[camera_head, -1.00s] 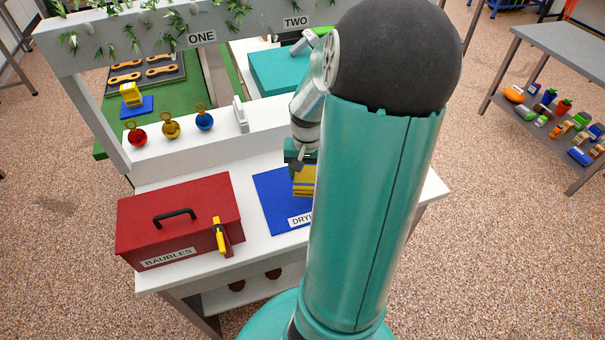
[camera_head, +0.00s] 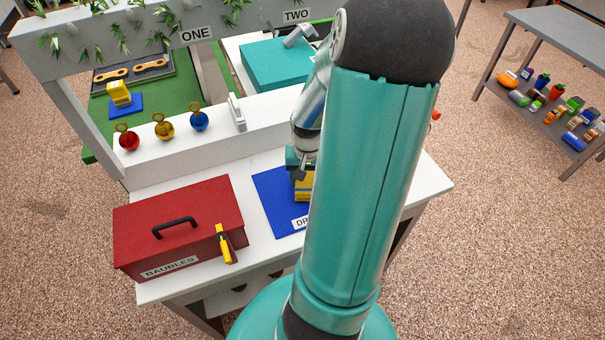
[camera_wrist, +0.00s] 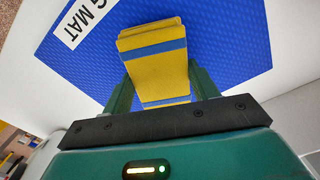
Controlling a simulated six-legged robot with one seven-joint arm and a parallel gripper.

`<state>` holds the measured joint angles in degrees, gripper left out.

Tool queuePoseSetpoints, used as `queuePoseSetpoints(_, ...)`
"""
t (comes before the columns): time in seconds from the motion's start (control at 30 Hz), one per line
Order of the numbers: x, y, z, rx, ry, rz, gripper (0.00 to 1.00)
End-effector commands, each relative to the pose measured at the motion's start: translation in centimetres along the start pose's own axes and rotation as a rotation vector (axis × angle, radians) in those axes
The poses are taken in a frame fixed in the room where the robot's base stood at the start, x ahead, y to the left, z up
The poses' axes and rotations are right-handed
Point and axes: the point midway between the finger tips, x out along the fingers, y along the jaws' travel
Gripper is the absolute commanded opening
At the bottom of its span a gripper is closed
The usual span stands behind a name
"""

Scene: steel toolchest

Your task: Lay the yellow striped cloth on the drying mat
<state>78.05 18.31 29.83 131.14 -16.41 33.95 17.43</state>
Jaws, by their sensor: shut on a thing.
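The yellow striped cloth (camera_wrist: 153,68), a folded yellow block with blue bands, is between the fingers of my gripper (camera_wrist: 160,88) in the wrist view. My gripper is shut on it. The blue drying mat (camera_wrist: 225,35) lies behind and beneath the cloth. In the body camera view the cloth (camera_head: 304,190) shows below my gripper (camera_head: 301,168), over the drying mat (camera_head: 272,195). My arm hides the mat's right part and part of the cloth. I cannot tell whether the cloth touches the mat.
A red BAUBLES toolbox (camera_head: 180,215) with a yellow latch stands left of the mat. Red, gold and blue baubles (camera_head: 164,128) line the raised white ledge behind. A white upright piece (camera_head: 237,112) stands beside them. A teal box (camera_head: 270,65) is farther back.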

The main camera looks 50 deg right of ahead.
Motion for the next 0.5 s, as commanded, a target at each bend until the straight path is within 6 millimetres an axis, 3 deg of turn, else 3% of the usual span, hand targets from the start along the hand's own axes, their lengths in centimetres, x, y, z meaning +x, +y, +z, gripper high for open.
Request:
queuePoseSetpoints(0.47, 0.61, 0.51, 0.26, 0.001, 0.001, -0.001, 0.33)
queuePoseSetpoints(0.5, 0.60, 0.54, 0.25, 0.001, 0.001, -0.001, 0.65)
